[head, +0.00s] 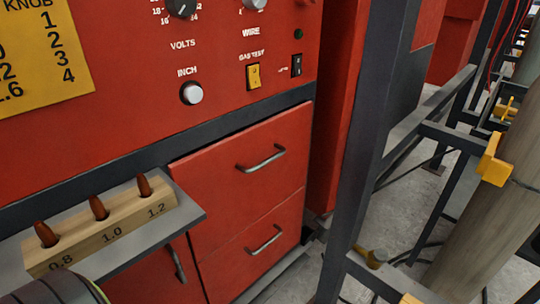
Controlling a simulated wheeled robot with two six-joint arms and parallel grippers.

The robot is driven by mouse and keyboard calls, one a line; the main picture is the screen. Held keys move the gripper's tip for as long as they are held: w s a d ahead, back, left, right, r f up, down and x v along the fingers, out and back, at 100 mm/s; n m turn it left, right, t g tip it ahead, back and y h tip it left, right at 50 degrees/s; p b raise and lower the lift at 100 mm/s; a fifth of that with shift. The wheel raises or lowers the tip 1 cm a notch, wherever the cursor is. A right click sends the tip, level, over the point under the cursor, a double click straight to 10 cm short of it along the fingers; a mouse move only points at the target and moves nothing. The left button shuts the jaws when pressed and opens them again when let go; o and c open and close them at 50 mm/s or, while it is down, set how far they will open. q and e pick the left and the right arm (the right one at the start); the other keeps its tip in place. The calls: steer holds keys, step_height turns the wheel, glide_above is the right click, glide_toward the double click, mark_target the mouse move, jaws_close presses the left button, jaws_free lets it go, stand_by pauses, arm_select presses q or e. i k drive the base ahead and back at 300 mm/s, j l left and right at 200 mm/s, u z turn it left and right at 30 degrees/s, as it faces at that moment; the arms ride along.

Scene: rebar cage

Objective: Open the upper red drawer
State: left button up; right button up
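The upper red drawer (225,178) is in the middle of the head view, under the dark strip of the red welding machine. Its front lies about in line with the lower drawer, and it looks shut, with a thin dark gap along its top edge. Its grey bar handle (262,160) is in full view with nothing on it. The lower red drawer (235,262) has a similar handle (264,241). Neither of my grippers can be made out in this view.
A grey shelf (190,218) juts out at the left with a wooden block (115,232) holding three copper-coloured tips. A dark rounded thing (55,290) is cut off at bottom left. A dark metal post (365,150) stands right of the drawers.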

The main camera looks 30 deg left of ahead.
mark_target(237, 179)
steer(key=u, duration=1.05)
steer(key=l, duration=0.2)
